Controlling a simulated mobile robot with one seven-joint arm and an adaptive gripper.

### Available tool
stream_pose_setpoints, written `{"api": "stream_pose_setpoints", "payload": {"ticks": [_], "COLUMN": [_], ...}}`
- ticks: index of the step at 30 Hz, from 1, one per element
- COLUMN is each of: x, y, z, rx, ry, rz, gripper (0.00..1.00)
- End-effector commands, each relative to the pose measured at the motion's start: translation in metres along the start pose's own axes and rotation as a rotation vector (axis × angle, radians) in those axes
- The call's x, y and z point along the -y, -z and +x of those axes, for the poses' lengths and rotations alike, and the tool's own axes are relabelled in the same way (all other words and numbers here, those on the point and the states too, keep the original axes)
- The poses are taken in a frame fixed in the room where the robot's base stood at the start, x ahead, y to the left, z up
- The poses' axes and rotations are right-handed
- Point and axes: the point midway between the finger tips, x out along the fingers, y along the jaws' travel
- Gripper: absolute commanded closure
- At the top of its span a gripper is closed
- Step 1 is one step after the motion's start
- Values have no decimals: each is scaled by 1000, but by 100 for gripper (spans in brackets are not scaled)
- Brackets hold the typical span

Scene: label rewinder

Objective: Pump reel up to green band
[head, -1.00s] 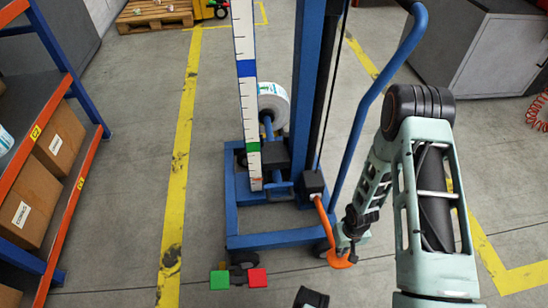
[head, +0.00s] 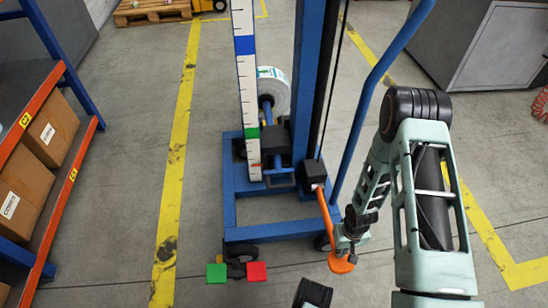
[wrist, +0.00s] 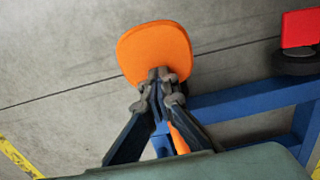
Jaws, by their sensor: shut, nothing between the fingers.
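A blue lifting frame (head: 232,200) holds a white reel (head: 272,92) on its carriage. Beside the reel stands a white ruled scale (head: 248,92), with a green band (head: 252,132) low down and a blue band (head: 244,45) higher up. The reel's centre shows above the green band in the picture. An orange lever (head: 326,212) slopes down from a black box to a broad orange pad (head: 341,264). My gripper (head: 344,247) is shut and empty at the pad. In the wrist view its fingertips (wrist: 160,82) overlap the pad (wrist: 155,48); contact is unclear.
A green pedal (head: 216,273) and a red pedal (head: 257,272) lie at the frame's front. A blue handle (head: 377,77) rises beside my arm. Shelving with boxes (head: 22,198) stands left. Floor between shelving and frame is clear.

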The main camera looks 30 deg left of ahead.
Motion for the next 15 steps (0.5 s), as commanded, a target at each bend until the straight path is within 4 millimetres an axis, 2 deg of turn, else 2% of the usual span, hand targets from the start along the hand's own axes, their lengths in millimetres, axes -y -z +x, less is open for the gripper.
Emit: {"api": "stream_pose_setpoints", "payload": {"ticks": [1, 8, 12, 15], "x": [2, 2, 2, 2], "y": [7, 7, 7, 8], "z": [19, 56, 71, 68], "rx": [-16, -15, -16, -18], "ry": [2, 3, 3, 3], "rz": [-2, -3, -2, -2], "gripper": [100, 100, 100, 100]}}
